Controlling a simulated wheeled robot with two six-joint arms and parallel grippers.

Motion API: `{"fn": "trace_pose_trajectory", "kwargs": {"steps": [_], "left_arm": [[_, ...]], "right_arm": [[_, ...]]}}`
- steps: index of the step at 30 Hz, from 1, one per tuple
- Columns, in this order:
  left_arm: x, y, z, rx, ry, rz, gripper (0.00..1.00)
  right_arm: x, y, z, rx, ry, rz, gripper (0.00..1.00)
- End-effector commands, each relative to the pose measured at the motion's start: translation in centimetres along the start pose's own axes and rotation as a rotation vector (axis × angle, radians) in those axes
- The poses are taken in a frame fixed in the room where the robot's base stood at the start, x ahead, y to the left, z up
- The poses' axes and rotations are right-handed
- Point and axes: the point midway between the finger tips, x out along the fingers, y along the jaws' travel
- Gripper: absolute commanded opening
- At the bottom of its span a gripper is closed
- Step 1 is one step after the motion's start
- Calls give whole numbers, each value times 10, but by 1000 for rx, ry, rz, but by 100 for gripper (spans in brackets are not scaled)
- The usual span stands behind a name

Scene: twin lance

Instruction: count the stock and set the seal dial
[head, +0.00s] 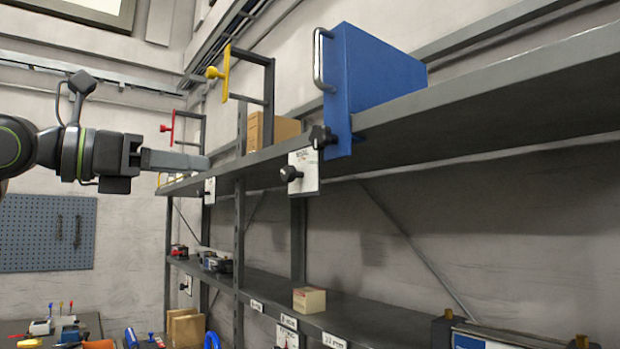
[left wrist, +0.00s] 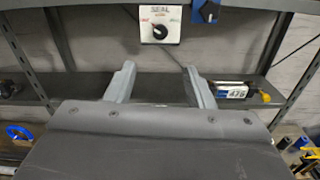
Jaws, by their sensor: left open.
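A white plate marked SEAL (left wrist: 160,12) carries a black dial knob (left wrist: 160,31) and is at top centre in the left wrist view. In the head view what looks like the same plate (head: 308,180) hangs on the upper shelf's front edge, below a blue box (head: 375,68) with a metal handle. My left gripper (head: 207,162) reaches in from the left in the head view, apart from the dial. In the left wrist view its fingers (left wrist: 163,84) are spread with nothing between them, below the plate. Stock on the shelves includes a cardboard box (head: 285,131) and a small beige box (head: 312,300).
The upper shelf (head: 480,102) runs above a lower shelf (head: 365,315) with label tags. Yellow (head: 226,73) and red (head: 171,128) handles stand near the upper shelf. Another plate with a knob (head: 209,189) is farther back. A device marked 475 (left wrist: 238,92) sits on a shelf.

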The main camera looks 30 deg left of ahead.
Motion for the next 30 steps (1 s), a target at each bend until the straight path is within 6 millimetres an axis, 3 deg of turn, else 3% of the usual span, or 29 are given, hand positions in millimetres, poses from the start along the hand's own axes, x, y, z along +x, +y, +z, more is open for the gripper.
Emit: {"fn": "trace_pose_trajectory", "kwargs": {"steps": [5, 14, 24, 30], "left_arm": [[13, 1, 4, 1, 2, 1, 48], [56, 0, 6, 0, 3, -2, 48], [98, 0, 6, -1, 1, -5, 48], [121, -1, 5, -2, 0, -6, 48]], "right_arm": [[-12, 2, -1, 0, -1, 1, 36], [-49, 6, 23, 4, -40, 3, 36], [-86, 8, -1, 2, -13, 1, 36], [-106, 10, -4, 2, -13, 1, 36]]}}
